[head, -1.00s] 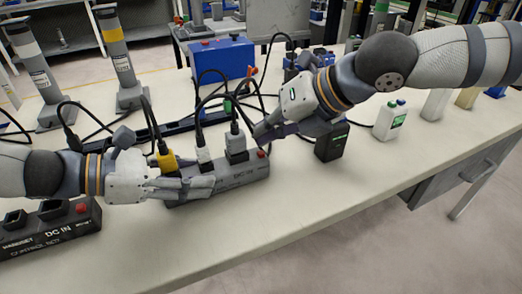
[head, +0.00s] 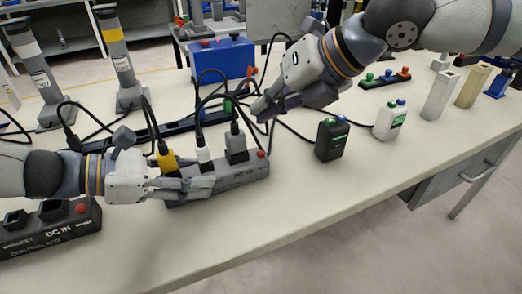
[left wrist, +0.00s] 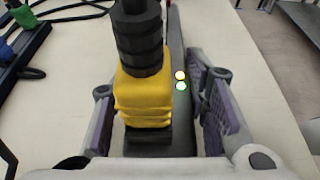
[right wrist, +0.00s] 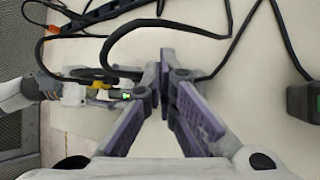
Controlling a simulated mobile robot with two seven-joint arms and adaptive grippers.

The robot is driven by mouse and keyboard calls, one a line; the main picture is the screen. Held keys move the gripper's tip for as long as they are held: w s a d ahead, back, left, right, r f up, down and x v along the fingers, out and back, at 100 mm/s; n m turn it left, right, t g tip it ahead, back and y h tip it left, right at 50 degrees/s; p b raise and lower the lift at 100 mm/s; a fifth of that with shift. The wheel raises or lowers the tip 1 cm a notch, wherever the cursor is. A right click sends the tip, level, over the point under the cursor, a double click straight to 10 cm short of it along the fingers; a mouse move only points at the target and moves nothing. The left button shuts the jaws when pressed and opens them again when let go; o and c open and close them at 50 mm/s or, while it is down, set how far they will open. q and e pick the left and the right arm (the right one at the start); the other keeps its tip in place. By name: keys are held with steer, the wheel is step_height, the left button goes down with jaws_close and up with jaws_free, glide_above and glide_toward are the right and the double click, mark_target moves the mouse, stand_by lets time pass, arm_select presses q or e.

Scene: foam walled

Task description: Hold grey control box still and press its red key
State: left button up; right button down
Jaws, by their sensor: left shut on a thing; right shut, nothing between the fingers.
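The grey control box (head: 240,174) lies on the bench with yellow, white and grey plugs in its top. Its red key (head: 261,154) is at the right end, uncovered in the head view. My left gripper (head: 198,186) is shut on the left part of the box. In the left wrist view its fingers (left wrist: 168,115) flank the box and yellow plug (left wrist: 143,95); two small lights glow on the box. My right gripper (head: 258,110) is shut and empty, above and behind the key, apart from it. Its fingers meet in the right wrist view (right wrist: 168,75).
A dark control box (head: 50,232) marked DC IN, with its own red button, sits at front left. Black cables loop behind the grey box, near my right gripper.

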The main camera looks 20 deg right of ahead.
arm_select(q)
steer(key=o, duration=1.4)
